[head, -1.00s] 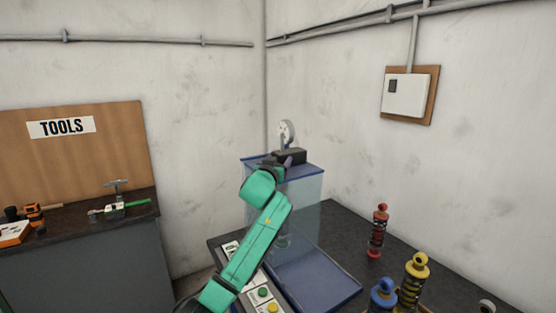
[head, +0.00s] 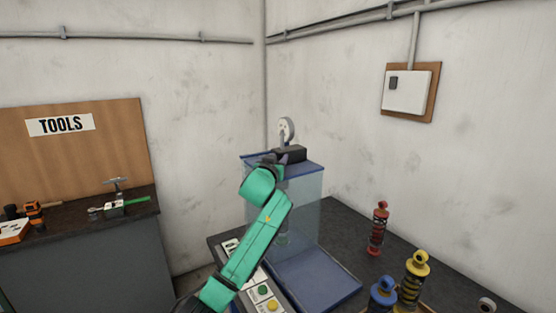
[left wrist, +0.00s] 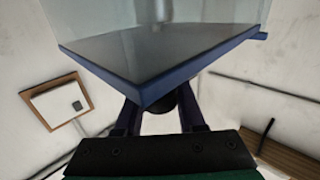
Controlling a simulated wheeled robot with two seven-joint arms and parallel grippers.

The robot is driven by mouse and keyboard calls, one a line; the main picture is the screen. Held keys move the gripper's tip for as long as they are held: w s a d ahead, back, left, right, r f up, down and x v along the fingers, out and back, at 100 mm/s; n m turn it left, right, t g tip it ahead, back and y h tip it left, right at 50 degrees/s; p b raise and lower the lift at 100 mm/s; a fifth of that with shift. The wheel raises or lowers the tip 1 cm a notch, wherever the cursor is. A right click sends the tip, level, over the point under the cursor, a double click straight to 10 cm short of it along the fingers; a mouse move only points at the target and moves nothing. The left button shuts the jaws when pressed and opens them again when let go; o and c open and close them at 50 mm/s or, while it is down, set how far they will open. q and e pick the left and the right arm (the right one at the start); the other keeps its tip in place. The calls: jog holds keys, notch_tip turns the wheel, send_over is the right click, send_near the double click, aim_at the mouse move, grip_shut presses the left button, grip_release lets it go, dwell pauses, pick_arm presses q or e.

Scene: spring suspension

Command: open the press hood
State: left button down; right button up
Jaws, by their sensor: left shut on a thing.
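The press hood (head: 307,200) is a clear box with a blue-edged top on the dark bench. Its clear walls stand above a blue panel (head: 312,281) at the front. My left gripper (head: 281,160) is at the hood's top edge, partly hidden behind my green arm. In the left wrist view, the blue edge (left wrist: 205,66) of the hood comes to a corner between my two fingers (left wrist: 160,115). The gripper is shut there on the hood; the exact contact is hidden. A dark round part shows behind the corner. My right gripper is not in view.
A button panel (head: 262,292) lies by my forearm. Red (head: 378,229), yellow (head: 413,281) and blue (head: 382,294) shock absorbers stand at right. Walls close off the back.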

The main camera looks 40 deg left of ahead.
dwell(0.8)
pick_arm(q)
jog(key=shift+d+f, duration=0.15)
jog(key=shift+d, duration=0.3)
jog(key=s+d+b, duration=0.1)
jog(key=s+d, duration=0.1)
jog(key=d, duration=0.7)
jog(key=s+d+b, duration=0.1)
jog(key=s+d, duration=0.2)
jog(key=d, duration=0.6)
jog(key=shift+s, duration=0.25)
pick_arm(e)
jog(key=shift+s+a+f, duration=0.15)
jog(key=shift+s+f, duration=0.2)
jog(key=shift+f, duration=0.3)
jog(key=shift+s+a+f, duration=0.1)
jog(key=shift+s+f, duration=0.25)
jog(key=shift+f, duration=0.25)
pick_arm(q)
jog(key=shift+r, duration=0.2)
jog(key=c, duration=0.5)
grip_release()
jog(key=b+v, duration=0.4)
jog(key=v, duration=1)
jog(key=shift+s, duration=0.3)
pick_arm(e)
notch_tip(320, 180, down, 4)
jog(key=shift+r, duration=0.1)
